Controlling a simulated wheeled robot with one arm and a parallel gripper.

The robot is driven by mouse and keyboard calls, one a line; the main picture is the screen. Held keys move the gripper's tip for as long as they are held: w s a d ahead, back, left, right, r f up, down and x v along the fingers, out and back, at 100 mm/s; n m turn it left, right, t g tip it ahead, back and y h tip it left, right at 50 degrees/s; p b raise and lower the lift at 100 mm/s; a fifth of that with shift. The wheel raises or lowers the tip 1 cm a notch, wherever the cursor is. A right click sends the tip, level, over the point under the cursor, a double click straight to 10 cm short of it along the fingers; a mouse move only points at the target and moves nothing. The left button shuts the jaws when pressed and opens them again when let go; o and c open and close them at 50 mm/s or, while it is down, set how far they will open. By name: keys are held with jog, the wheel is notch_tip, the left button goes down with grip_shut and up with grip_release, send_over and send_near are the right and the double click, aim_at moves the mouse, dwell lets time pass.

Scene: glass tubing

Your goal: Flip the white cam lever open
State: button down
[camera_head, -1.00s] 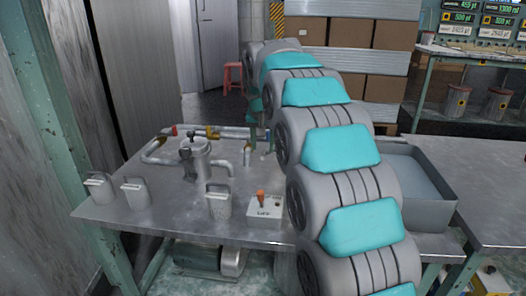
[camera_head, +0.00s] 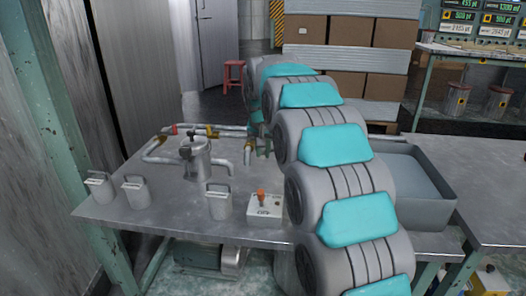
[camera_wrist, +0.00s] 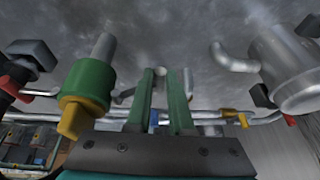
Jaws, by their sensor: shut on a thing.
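My gripper (camera_wrist: 160,102) shows in the wrist view as two green fingers, close together with a narrow gap. A small pale piece (camera_wrist: 160,73) sits between the fingertips. It appears to be the white cam lever, and the fingers are shut on it. Most of it is hidden by the fingers, so its angle cannot be told. A curved pale pipe piece lies just behind the fingers. In the head view my arm hides most of the gripper, and the lever cannot be made out there.
A green and yellow fitting (camera_wrist: 88,88) is close left of the fingers in the wrist view. A metal pot (camera_head: 196,160) with a spout stands on the bench (camera_head: 170,217). Metal cans, a switch box (camera_head: 265,208) and a grey basin (camera_head: 425,195) are nearer or to the right.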

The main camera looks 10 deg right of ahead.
dwell(0.4)
jog(key=y+b, duration=0.1)
jog(key=r+y, duration=0.1)
jog(key=shift+d+r+m+t+y+b, duration=0.1)
jog(key=shift+r+m+t+y+b, duration=0.05)
jog(key=shift+m+t+y+b, duration=0.2)
jog(key=shift+d+r+t+y+b, duration=0.1)
jog(key=shift+r+t+y+b, duration=0.2)
jog(key=shift+r+t+y, duration=0.45)
jog(key=shift+f+g, duration=0.15)
jog(key=shift+g, duration=0.15)
jog(key=c, duration=0.8)
grip_release()
jog(key=shift+s, duration=0.15)
jog(key=v, duration=0.7)
jog(key=shift+d+r, duration=0.25)
jog(key=shift+s, duration=0.1)
